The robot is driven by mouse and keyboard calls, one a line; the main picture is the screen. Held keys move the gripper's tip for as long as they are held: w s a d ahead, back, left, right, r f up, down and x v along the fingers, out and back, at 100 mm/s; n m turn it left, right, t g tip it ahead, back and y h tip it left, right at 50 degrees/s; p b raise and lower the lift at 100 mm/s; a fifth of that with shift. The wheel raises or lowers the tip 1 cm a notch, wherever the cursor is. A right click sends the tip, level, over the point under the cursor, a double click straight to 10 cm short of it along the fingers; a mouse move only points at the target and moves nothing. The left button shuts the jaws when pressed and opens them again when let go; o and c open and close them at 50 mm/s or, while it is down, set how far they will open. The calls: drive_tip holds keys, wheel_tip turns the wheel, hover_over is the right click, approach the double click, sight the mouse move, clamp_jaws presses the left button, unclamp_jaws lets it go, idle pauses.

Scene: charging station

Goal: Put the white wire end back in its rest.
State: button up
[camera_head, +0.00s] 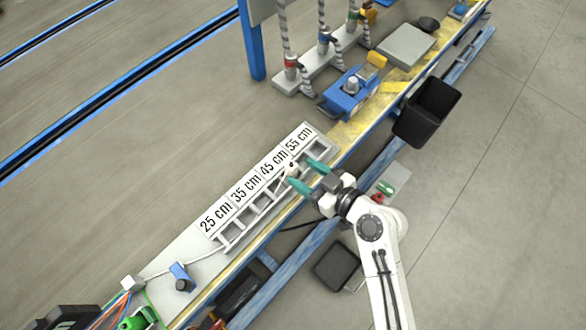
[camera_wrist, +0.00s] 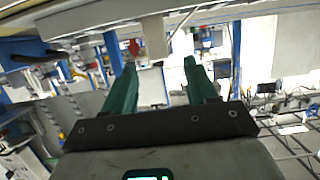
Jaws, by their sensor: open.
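A grey slotted rack (camera_head: 226,240) on the bench carries labels for 25, 35, 45 and 55 cm. A small white piece with a dark spot, seemingly the white wire end (camera_head: 291,171), is at the rack near the 45 cm label. Whether it sits in a slot cannot be told. The white wire (camera_head: 190,262) runs to the rack's 25 cm end. My gripper (camera_head: 305,177) is open, its green fingers pointing at the white piece from the right. In the wrist view the fingers (camera_wrist: 152,68) are apart, with a white upright shape (camera_wrist: 154,37) beyond them.
A blue block (camera_head: 181,276) with a dark part stands left of the rack. A dark bin (camera_head: 337,266) is below on the floor. The bench's front edge lies beneath my arm.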

sight(294, 167)
drive_tip(key=shift+x, duration=2.8)
drive_tip(key=shift+d+f, duration=0.1)
drive_tip(key=c, duration=1)
